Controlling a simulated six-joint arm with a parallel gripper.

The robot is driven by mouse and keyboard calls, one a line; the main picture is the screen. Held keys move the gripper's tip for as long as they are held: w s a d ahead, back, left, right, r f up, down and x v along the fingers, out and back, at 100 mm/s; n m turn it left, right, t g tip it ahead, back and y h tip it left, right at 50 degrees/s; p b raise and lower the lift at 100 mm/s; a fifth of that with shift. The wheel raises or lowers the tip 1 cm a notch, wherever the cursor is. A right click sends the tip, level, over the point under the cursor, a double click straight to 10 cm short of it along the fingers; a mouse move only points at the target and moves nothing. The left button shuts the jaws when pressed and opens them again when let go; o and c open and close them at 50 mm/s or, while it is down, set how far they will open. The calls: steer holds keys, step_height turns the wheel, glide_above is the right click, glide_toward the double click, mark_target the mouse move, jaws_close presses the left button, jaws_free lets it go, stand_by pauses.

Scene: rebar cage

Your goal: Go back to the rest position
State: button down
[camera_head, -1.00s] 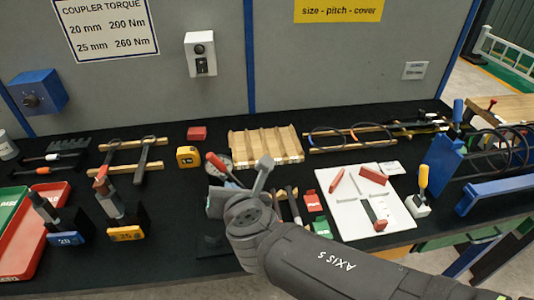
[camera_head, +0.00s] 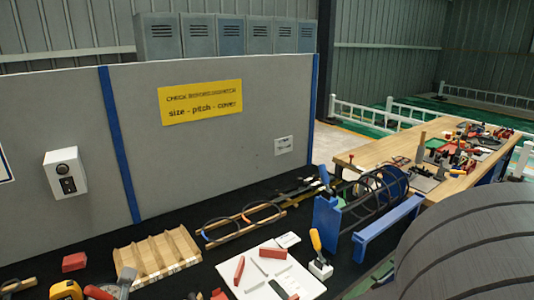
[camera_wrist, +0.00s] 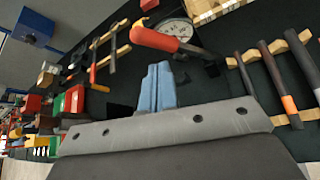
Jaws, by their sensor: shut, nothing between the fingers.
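My gripper (camera_wrist: 157,88) shows in the wrist view as two blue-grey fingers pressed together. Nothing is between them. It is over the black bench top, with a red-handled tool (camera_wrist: 155,37) and a round white dial (camera_wrist: 176,28) just beyond the fingertips in the picture. I cannot tell the exact gap to them. In the head view a large dark grey part of my arm (camera_head: 475,245) fills the lower right corner, and my gripper does not show there.
In the wrist view, a rack of handled tools (camera_wrist: 287,85) lies right. In the head view, a slotted wooden block (camera_head: 155,255), a white board (camera_head: 268,270) and a blue frame with dark hoops (camera_head: 330,222) stand on the bench. A grey partition (camera_head: 225,160) rises behind.

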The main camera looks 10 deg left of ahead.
steer(key=shift+w+a+f, duration=0.1)
steer(key=shift+w+a, duration=0.1)
steer(key=shift+a, duration=0.5)
steer(key=shift+w+a+f, duration=0.1)
steer(key=shift+w+a, duration=0.1)
steer(key=shift+a, duration=0.5)
